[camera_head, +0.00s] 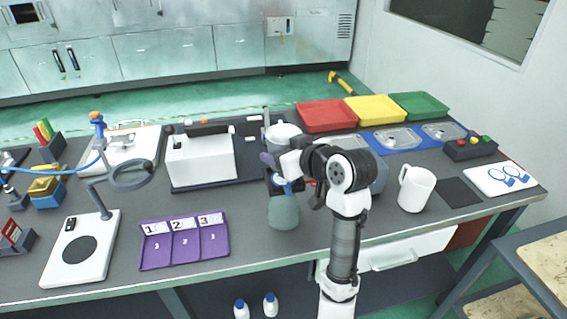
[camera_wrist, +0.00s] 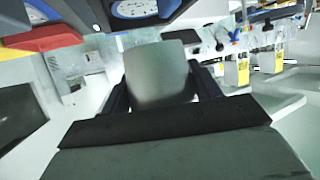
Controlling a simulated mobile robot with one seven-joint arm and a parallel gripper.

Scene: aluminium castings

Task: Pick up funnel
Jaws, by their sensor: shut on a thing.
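A pale grey-green, smooth, tapered piece, which looks like the funnel (camera_head: 284,212), is below my gripper (camera_head: 284,184) in the head view, near the front middle of the bench. In the wrist view the funnel (camera_wrist: 157,72) sits between the two dark fingers of my gripper (camera_wrist: 160,92). My gripper is shut on it. The fingers and arm hide its upper part in the head view. I cannot tell whether its lower end touches the bench.
A purple numbered tray (camera_head: 186,263) lies left of the funnel, and a white box (camera_head: 201,160) stands behind it. A white mug (camera_head: 416,188) stands to the right. Red (camera_head: 326,117), yellow (camera_head: 375,109) and green (camera_head: 419,105) trays line the back right.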

